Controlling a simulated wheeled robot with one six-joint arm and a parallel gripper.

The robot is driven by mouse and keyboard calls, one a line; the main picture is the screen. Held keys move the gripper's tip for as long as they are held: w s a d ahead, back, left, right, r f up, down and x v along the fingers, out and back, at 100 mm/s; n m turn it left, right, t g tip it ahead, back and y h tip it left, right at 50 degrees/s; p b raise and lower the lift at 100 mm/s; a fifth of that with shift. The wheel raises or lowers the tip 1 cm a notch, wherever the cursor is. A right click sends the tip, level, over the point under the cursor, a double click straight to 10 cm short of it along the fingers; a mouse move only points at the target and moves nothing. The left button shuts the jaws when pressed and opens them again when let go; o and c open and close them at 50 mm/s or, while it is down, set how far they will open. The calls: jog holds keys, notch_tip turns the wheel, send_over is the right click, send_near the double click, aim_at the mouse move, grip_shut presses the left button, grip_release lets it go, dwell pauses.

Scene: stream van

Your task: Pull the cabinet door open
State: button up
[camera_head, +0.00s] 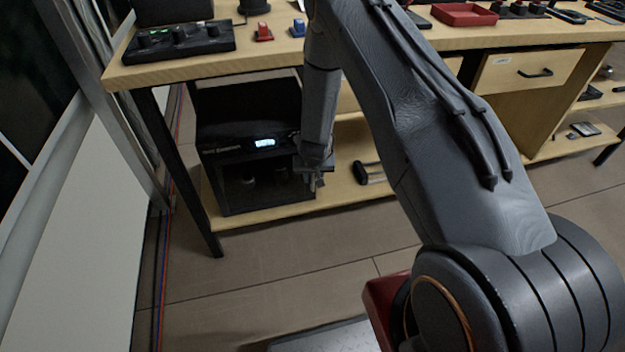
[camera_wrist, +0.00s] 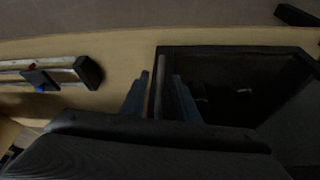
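The cabinet (camera_head: 212,190) is a black box on the low shelf under the workbench, at left of centre. Its front has a dark, see-through door (camera_head: 268,186) with dim shapes behind it; it looks closed. My gripper (camera_head: 314,184) points down at the cabinet's right front edge. In the wrist view, my gripper (camera_wrist: 160,92) has its two blue-grey fingers apart, with a thin dark upright bar (camera_wrist: 163,88) between them, beside the cabinet's dark front (camera_wrist: 235,51). This bar may be the handle or the door's edge. I cannot tell whether either finger touches it.
The workbench top (camera_head: 270,47) above holds a black knob box (camera_head: 178,42), small red and blue items and a red tray (camera_head: 465,14). A black-ended tool (camera_wrist: 88,72) lies on the shelf beside my gripper. The floor (camera_head: 270,265) before the cabinet is clear.

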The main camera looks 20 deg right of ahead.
jog(key=shift+w+f, duration=0.25)
jog(key=shift+f, duration=0.4)
grip_shut()
